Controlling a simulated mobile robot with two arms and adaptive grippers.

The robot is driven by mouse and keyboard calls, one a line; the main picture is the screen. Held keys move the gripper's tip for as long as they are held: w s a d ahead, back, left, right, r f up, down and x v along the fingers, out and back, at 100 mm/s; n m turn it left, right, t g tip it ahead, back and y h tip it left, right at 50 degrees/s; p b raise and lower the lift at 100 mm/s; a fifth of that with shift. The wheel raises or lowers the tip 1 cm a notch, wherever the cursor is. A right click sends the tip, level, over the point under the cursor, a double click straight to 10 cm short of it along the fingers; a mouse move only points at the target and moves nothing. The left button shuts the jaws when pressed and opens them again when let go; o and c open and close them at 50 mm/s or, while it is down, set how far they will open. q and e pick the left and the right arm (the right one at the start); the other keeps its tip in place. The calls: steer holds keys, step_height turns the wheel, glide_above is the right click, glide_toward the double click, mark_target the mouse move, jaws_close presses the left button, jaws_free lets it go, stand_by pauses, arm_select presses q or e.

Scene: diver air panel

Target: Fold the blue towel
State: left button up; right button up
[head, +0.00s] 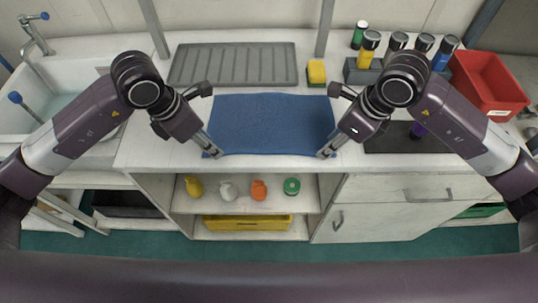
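The blue towel (272,122) lies flat and spread out on the white counter, a single wide rectangle with its front edge near the counter's front edge. My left gripper (216,153) points down at the towel's front left corner. My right gripper (324,153) points down at the front right corner. The fingertips of both are at or very near the cloth. They look close together, but I cannot tell whether they pinch it. The grippers partly hide the front corners.
A grey ribbed tray (234,64) lies behind the towel, with a yellow sponge (316,72) to its right. A rack (362,76) of bottles and a red bin (490,82) stand at right. A dark mat (388,140) lies beside my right gripper. A sink (60,95) is at left.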

arm_select(q)
steer(key=shift+s+f, duration=0.1)
steer(key=shift+f, duration=0.25)
arm_select(e)
steer(key=shift+s+f, duration=0.1)
steer(key=shift+f, duration=0.25)
arm_select(q)
steer(key=shift+f+b, duration=0.25)
steer(key=shift+b, duration=0.05)
arm_select(e)
steer(key=shift+f, duration=0.25)
arm_select(q)
steer(key=shift+r, duration=0.1)
steer(key=c, duration=0.6)
arm_select(e)
steer(key=shift+f, duration=0.1)
steer(key=c, duration=0.6)
arm_select(q)
steer(key=shift+f, duration=0.2)
jaws_close()
arm_select(e)
steer(key=shift+f, duration=0.1)
jaws_close()
arm_select(q)
steer(key=shift+r, duration=0.2)
